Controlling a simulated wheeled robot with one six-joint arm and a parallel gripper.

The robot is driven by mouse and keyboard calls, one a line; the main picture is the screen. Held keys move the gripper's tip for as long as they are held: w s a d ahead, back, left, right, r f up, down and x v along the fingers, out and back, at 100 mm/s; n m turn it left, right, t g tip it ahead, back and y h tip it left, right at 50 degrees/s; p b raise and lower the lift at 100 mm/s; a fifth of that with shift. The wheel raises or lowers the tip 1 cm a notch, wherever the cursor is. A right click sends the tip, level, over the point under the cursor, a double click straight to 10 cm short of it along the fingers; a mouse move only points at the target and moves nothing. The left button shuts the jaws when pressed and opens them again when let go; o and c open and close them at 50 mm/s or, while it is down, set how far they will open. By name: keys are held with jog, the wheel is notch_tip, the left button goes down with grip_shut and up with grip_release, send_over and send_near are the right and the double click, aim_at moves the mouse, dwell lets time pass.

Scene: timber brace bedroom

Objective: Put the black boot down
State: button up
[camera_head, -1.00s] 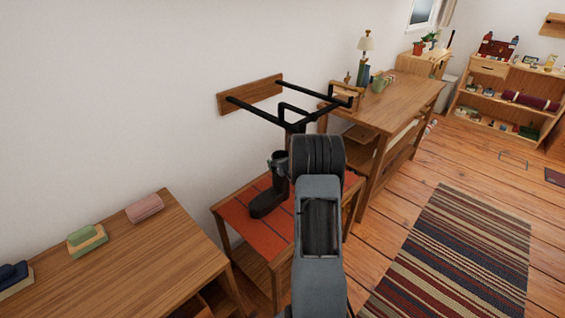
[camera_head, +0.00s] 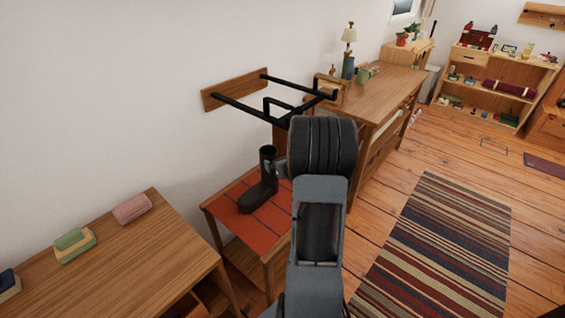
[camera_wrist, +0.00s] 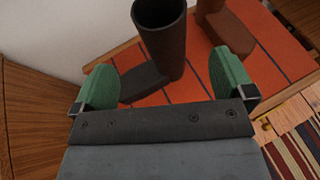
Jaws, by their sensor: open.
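The black boot (camera_head: 264,183) stands upright on the orange-red slatted top of a low wooden bench (camera_head: 232,216). Its shaft (camera_wrist: 161,40) rises beyond my fingers in the wrist view, with its foot pointing left. My gripper (camera_wrist: 165,83) is open, its two green finger pads spread wide. The boot's foot shows in the gap between the pads in that view. I cannot tell whether a finger touches the boot. In the head view my arm hides most of the gripper and the bench's right part.
A second, brown boot-like thing (camera_wrist: 226,36) stands on the bench to the right. A black-barred wall rack (camera_head: 236,90) hangs above. A wooden table (camera_head: 150,255) is at left, a desk (camera_head: 375,92) behind. A striped rug (camera_head: 445,250) lies on the floor at right.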

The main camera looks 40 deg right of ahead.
jog(key=s+a+r+n+g+y, duration=0.1)
jog(key=a+r+n+g+y, duration=0.15)
jog(key=a+n, duration=0.55)
jog(key=s+a+r+n+g+y, duration=0.15)
jog(key=a+n+y, duration=0.35)
jog(key=a, duration=0.5)
jog(key=s+a+r+n+g+y, duration=0.1)
jog(key=a+r+n+y, duration=0.15)
jog(key=a+n, duration=0.6)
jog(key=s+a+n+g+h, duration=0.2)
jog(key=s+n+h, duration=0.1)
jog(key=s+n, duration=0.4)
jog(key=s+a+r+n+g+h, duration=0.1)
jog(key=s+a+n+g+h, duration=0.1)
jog(key=s+n, duration=0.5)
jog(key=shift+s+n+g+h, duration=0.45)
jog(key=shift+n+h, duration=0.35)
jog(key=shift+n, duration=0.75)
jog(key=shift+a, duration=0.1)
